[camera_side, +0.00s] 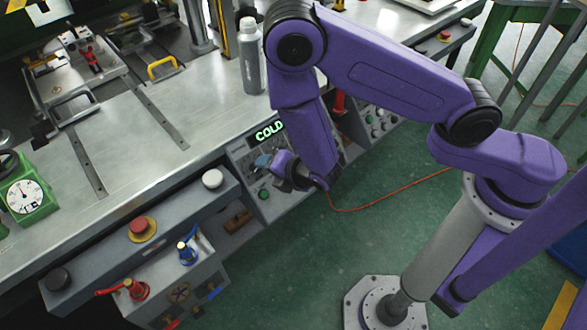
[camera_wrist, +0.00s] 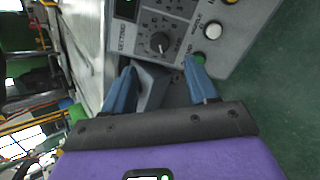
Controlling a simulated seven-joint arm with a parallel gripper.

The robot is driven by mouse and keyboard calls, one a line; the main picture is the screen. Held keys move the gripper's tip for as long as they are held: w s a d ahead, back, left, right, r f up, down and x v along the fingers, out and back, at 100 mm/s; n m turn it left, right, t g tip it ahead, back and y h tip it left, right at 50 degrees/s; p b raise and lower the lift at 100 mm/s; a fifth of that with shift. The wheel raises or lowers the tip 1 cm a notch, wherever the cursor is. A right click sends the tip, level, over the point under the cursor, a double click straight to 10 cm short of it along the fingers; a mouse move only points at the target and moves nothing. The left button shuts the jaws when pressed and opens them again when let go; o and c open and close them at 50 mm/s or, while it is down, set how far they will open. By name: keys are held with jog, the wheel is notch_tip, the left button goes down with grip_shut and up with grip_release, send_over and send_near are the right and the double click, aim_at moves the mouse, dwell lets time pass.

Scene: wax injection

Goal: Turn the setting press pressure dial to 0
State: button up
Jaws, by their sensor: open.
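The pressure dial (camera_wrist: 160,43) is a dark round knob on a grey control panel (camera_wrist: 182,20), with a light scale and the word SETTING beside it, in the wrist view. My gripper (camera_wrist: 161,65) has its two blue fingers apart, on either side below the dial in the picture. The dial stands just beyond the fingertips, with no contact visible. I cannot read which number the dial points to. In the side view my gripper (camera_side: 268,168) is at the panel front, under the lit COLD display (camera_side: 269,131), and hides the dial there.
A green button (camera_wrist: 211,59) and a white button (camera_wrist: 213,30) sit right of the dial in the wrist view. In the side view, a grey bottle (camera_side: 250,62) stands on the bench above. A box with red and blue valves (camera_side: 187,252) is lower left. The green floor is open.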

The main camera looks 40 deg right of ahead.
jog(key=v, duration=0.9)
dwell(0.5)
jog(key=shift+s, duration=0.1)
dwell(0.3)
jog(key=s+r+m+g+y, duration=0.4)
jog(key=s+r+m+g, duration=0.3)
jog(key=s, duration=0.3)
jog(key=s+d+r+m+g+h, duration=0.1)
jog(key=s+d+r+m+h, duration=0.1)
jog(key=d, duration=0.6)
jog(key=s+d+r+m+g+h, duration=0.1)
jog(key=s+d+r, duration=0.3)
jog(key=d+r, duration=0.3)
jog(key=shift+s+d+m+g+h, duration=0.3)
jog(key=shift+s+d+m+h, duration=0.1)
jog(key=shift+d, duration=0.55)
jog(key=shift+r, duration=0.1)
